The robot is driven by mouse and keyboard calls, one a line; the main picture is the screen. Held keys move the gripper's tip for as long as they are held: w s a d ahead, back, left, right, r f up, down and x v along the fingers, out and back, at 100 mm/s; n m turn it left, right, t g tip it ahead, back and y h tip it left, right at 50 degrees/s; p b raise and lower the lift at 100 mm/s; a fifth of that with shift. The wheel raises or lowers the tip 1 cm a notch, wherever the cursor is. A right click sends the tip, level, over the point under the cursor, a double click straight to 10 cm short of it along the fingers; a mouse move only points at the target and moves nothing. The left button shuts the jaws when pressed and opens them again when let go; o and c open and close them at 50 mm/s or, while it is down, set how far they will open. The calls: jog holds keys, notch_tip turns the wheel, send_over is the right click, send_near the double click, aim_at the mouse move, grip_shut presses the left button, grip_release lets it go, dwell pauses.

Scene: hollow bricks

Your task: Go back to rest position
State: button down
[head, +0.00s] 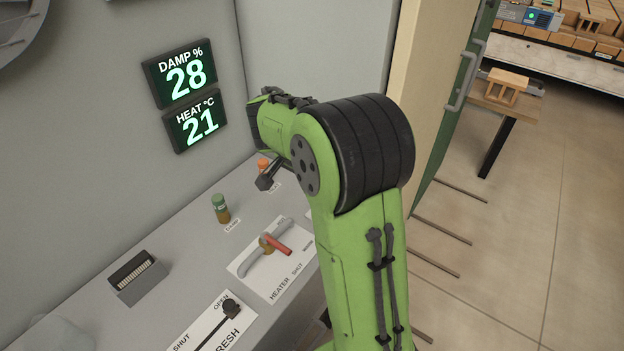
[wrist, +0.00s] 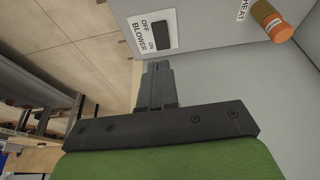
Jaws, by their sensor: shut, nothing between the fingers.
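My gripper (wrist: 157,85) shows in the wrist view with its two dark fingers together and nothing between them. The fingertips are close to the blower switch panel (wrist: 143,36), which has OFF and ON marks; I cannot tell whether they touch anything. In the head view my green arm reaches up and bends away over the grey bench.
Displays (head: 187,73) read damp 28 and heat 21.

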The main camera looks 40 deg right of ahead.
dwell(0.3)
jog(key=s+a+r+n+t+y, duration=0.2)
jog(key=s+a+r+n, duration=0.1)
jog(key=s+a+n, duration=0.4)
jog(key=s+a+r+n+t+y, duration=0.1)
jog(key=s+a+r+n, duration=0.3)
jog(key=s, duration=1)
jog(key=a+n+t, duration=0.1)
jog(key=a+n, duration=0.2)
jog(key=a, duration=0.1)
jog(key=shift+s+a+y, duration=0.2)
jog(key=shift+a+y, duration=0.2)
